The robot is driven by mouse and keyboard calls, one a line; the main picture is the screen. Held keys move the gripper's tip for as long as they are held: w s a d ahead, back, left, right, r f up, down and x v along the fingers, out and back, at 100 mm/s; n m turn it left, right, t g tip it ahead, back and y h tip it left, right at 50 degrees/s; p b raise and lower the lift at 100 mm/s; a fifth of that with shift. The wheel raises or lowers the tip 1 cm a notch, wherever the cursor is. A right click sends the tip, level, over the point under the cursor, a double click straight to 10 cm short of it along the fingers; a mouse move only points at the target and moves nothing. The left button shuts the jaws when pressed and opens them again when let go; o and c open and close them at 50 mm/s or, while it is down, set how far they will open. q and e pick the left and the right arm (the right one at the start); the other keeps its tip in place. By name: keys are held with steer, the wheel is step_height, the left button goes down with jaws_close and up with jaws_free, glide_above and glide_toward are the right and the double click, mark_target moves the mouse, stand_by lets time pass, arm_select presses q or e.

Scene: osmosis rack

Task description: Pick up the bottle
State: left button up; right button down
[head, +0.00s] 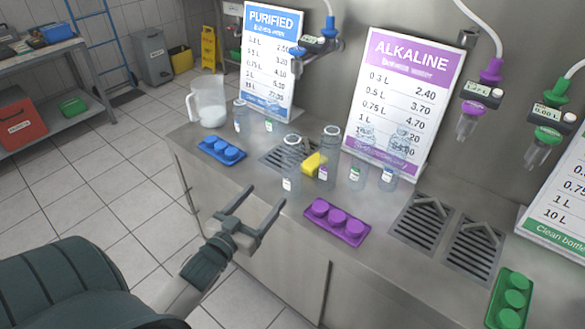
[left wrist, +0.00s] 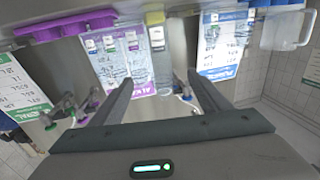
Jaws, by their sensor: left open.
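Several clear bottles stand upright on the steel counter. The nearest bottle (head: 291,178) has a blue-and-white label. Another bottle (head: 325,165) with a purple label is just right of it, and two more, a green-labelled bottle (head: 356,174) and a blue-labelled bottle (head: 389,174), stand before the Alkaline sign. Two smaller-looking bottles (head: 241,118) stand farther back left. My left gripper (head: 263,197) is open and empty at the counter's front edge, apart from the nearest bottle. In the left wrist view bottles (left wrist: 133,42) appear beyond the open fingers (left wrist: 160,78). My right gripper is not visible.
A yellow sponge-like block (head: 314,163) lies between the bottles. A purple cap tray (head: 337,222), blue cap tray (head: 221,149) and green cap tray (head: 510,301) lie on the counter. A white jug (head: 208,102) stands at the far left. Dispenser nozzles (head: 468,122) hang above.

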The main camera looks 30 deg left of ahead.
mark_target(287, 169)
arm_select(q)
steer(key=w+p, duration=0.1)
steer(key=w, duration=0.2)
steer(key=w+p, duration=0.1)
steer(key=w, duration=0.2)
steer(key=w+a+p, duration=0.1)
steer(key=w, duration=0.2)
steer(key=shift+w+r, duration=0.15)
steer(key=shift+w, duration=0.75)
steer(key=shift+w, duration=0.1)
steer(key=shift+w+r+p, duration=0.1)
steer(key=shift+w+p, duration=0.15)
steer(key=shift+p, duration=0.2)
steer(key=w, duration=0.1)
steer(key=w+p, duration=0.2)
steer(key=shift+w+a+r, duration=0.1)
steer(key=shift+w+r, duration=0.15)
steer(key=shift+w, duration=0.15)
steer(key=shift+w+f, duration=0.15)
steer(key=shift+w, duration=0.25)
